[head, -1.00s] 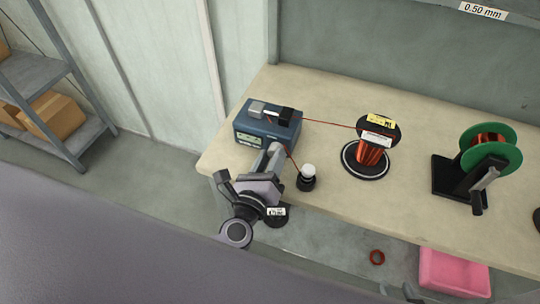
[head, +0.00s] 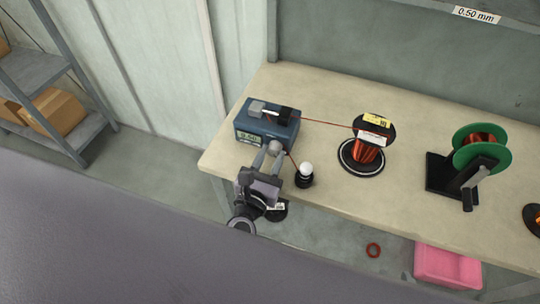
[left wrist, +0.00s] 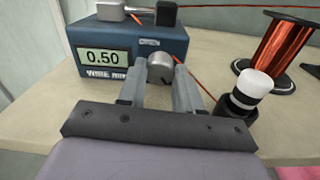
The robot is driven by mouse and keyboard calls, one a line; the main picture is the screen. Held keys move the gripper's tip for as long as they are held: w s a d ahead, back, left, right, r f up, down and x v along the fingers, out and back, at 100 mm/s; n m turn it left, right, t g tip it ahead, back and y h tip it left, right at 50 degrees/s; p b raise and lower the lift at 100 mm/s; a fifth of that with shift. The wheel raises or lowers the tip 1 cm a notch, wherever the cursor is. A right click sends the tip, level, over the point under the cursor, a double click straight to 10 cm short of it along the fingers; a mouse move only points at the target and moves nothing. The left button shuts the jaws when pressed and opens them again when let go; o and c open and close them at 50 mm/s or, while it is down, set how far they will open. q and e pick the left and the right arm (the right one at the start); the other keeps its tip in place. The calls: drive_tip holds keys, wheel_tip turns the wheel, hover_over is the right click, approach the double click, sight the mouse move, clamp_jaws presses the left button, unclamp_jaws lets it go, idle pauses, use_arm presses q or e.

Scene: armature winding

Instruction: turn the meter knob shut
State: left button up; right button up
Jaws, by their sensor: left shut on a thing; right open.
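The blue meter (head: 262,128) sits at the left end of the bench. In the left wrist view the meter (left wrist: 105,40) has a display (left wrist: 103,57) reading 0.50. Its round silver knob (left wrist: 160,68) is on the front face, between my fingertips. My left gripper (left wrist: 160,85) is shut on the knob; it also shows in the head view (head: 270,152), where its fingers hide the knob. A dark pointer line is visible on the knob's lower right. My right gripper is not visible in any current frame.
A black post with a white cap (head: 305,174) stands close right of my left gripper. A red wire (head: 325,122) runs from the meter to the copper spool (head: 368,152). A green-flanged winder (head: 480,150) stands further right. A pink bin (head: 447,266) is below the bench edge.

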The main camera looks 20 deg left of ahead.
use_arm(q)
drive_tip(key=shift+r, duration=0.1)
idle(0.3)
drive_tip(key=o, duration=1)
drive_tip(key=shift+o, duration=0.2)
drive_tip(key=s, duration=0.7)
drive_tip(key=shift+b, duration=0.45)
drive_tip(key=shift+a, duration=0.1)
